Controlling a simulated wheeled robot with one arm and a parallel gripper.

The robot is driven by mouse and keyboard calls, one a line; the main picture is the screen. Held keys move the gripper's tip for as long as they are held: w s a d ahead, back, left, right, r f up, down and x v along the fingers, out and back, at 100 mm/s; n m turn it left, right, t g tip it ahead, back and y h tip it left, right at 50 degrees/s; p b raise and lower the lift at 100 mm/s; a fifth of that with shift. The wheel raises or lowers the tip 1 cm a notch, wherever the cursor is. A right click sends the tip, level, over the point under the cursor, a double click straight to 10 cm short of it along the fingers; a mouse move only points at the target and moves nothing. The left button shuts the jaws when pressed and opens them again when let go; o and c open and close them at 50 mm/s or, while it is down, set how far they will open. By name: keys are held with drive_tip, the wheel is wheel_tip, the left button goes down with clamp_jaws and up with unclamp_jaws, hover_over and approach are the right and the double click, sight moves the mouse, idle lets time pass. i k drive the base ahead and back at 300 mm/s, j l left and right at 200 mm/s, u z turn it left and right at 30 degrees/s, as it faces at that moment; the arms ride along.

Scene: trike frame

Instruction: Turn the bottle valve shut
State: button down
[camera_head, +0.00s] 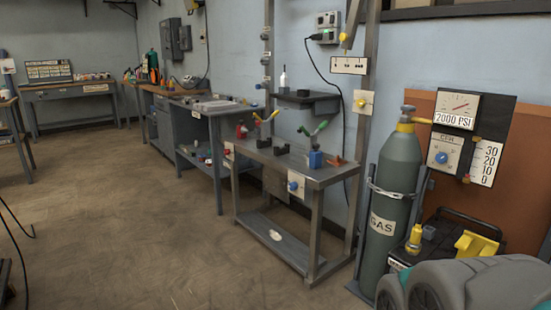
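The tall grey-green gas bottle (395,180) stands upright against the wall at the right, with a GAS label and a chain around its middle. Its valve has a dark grey knob (407,109) on top of a brass body (405,126). A short brass outlet runs right from the valve to the gauge panel. The pressure gauge (457,108) reads 2000 PSI. I cannot tell from this view how far the knob is turned. My gripper is not in view; nothing touches the knob.
A dark machine with yellow parts (476,245) sits right of the bottle. Grey rounded parts at the bottom right seem to be mine. A steel workbench (322,178) stands left; the floor (130,220) is open.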

sight(405, 108)
drive_tip(key=i+l, duration=0.4)
drive_tip(key=i, duration=0.15)
drive_tip(key=i+l, duration=0.45)
drive_tip(key=i, duration=0.1)
